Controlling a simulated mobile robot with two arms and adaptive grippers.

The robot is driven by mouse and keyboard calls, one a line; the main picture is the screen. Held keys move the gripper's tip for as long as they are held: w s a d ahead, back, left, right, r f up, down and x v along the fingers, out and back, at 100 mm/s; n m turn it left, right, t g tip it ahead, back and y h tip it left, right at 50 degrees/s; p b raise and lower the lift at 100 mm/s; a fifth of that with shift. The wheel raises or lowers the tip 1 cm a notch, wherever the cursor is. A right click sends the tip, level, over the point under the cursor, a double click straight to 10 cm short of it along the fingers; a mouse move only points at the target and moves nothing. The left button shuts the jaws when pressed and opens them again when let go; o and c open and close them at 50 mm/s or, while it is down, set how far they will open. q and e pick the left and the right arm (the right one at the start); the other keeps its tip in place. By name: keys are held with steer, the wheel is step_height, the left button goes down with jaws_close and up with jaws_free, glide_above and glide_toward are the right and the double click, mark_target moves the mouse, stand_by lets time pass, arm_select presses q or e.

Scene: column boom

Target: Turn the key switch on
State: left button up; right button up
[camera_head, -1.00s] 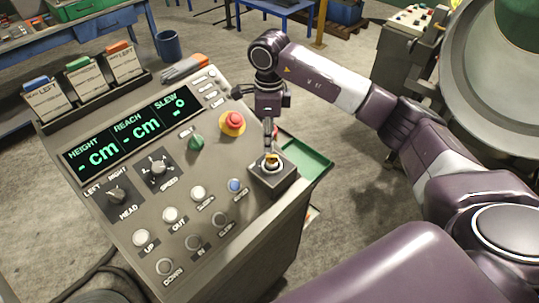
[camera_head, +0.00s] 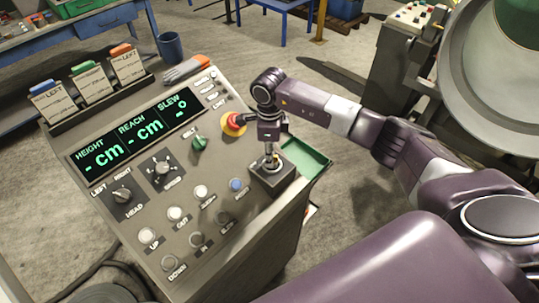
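The key switch is a small dark box (camera_head: 274,183) at the right front edge of the console, with a round metal top. My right gripper (camera_head: 269,158) points straight down over it, with its fingertips at the top of the switch. The fingers cover the key, so I cannot tell whether they are closed on it or how it is turned. My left gripper is not in view.
The grey console (camera_head: 205,262) has a red emergency button (camera_head: 234,121) close left of my gripper, a green knob (camera_head: 199,143), two dark selectors and several push buttons. The display (camera_head: 135,138) reads dashes. A green tray (camera_head: 305,160) sits at the console's right side.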

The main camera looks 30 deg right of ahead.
jaws_close()
steer(key=shift+w+d+f+m+b, duration=0.1)
steer(key=shift+m+b, duration=1)
steer(key=m+b, duration=0.2)
steer(key=shift+m, duration=0.4)
steer(key=m+b, duration=0.2)
steer(key=m, duration=0.1)
steer(key=shift+w+d, duration=0.1)
steer(key=shift+d, duration=0.05)
steer(key=m+b, duration=0.2)
steer(key=m, duration=0.2)
steer(key=shift+d, duration=0.1)
steer(key=shift+d+m+b, duration=0.15)
steer(key=shift+m+b, duration=0.45)
steer(key=shift+m, duration=1.3)
steer(key=shift+r, duration=0.2)
steer(key=shift+o, duration=1.8)
jaws_free()
